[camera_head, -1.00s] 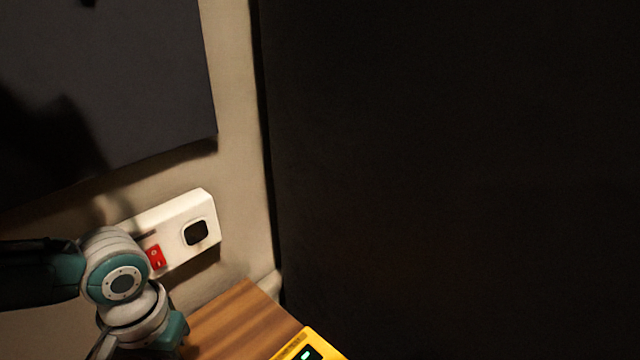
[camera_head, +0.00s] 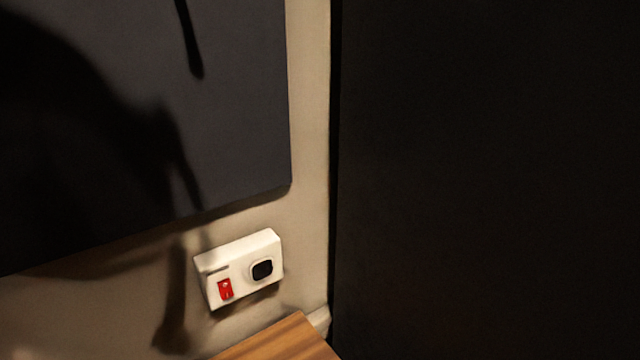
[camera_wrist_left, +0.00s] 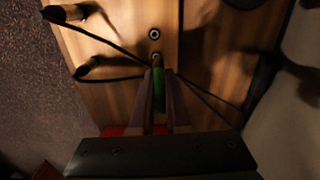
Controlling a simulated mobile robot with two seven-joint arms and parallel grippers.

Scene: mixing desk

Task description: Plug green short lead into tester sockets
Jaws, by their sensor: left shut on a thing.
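In the left wrist view my left gripper (camera_wrist_left: 160,74) is shut on a green plug (camera_wrist_left: 158,98), which stands upright in the picture between its fingers. The green plug seems to be an end of the green short lead; the rest of the lead is hidden or too dark to tell. Just beyond the fingertips, two small pale rings with dark centres (camera_wrist_left: 154,34) sit in line with the plug. I cannot tell whether they are the tester sockets or whether the plug touches one. The tester is not clearly visible in either view. My right gripper is not in view.
Thin black cables with dark ends (camera_wrist_left: 62,14) cross the wooden surface (camera_wrist_left: 110,40) near the fingers. Something red (camera_wrist_left: 112,130) shows low behind the gripper. The head view shows a white wall box (camera_head: 240,250) with a red switch, a desk corner (camera_head: 285,340) and a dark panel.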

